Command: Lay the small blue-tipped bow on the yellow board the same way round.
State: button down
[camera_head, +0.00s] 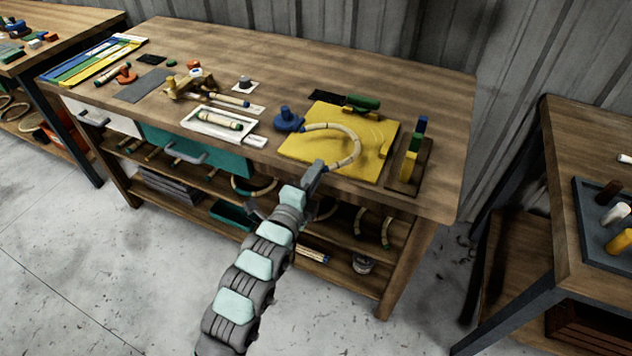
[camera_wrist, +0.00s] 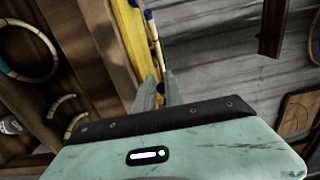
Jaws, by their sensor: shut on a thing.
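The small blue-tipped bow (camera_head: 346,136) is a pale, banded curved rod over the yellow board (camera_head: 307,151). My gripper (camera_head: 318,168) is shut on the bow near its near end, at the board's front edge. The bow's other end reaches toward a blue knobbed piece (camera_head: 288,119) at the board's left. In the wrist view the bow (camera_wrist: 154,38) runs up from between my fingertips (camera_wrist: 161,80) to a blue tip, beside the yellow board (camera_wrist: 135,35). A faint curved mark shows on the board's right part. I cannot tell whether the bow touches the board.
A green cylinder (camera_head: 362,102) lies at the board's back edge. An upright yellow and blue piece (camera_head: 411,160) on a brown base stands to its right. A white tray (camera_head: 195,123) with a rod is at the left. Shelves with curved rods lie under the table.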

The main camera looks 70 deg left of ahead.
jog(key=shift+f, duration=1.15)
jog(key=shift+f, duration=0.2)
jog(key=c, duration=1.4)
grip_release()
jog(key=shift+c, duration=0.2)
jog(key=shift+r, duration=0.1)
jog(key=p+v, duration=0.3)
jog(key=v, duration=0.9)
jog(key=shift+p, duration=0.4)
jog(key=shift+w+d, duration=0.1)
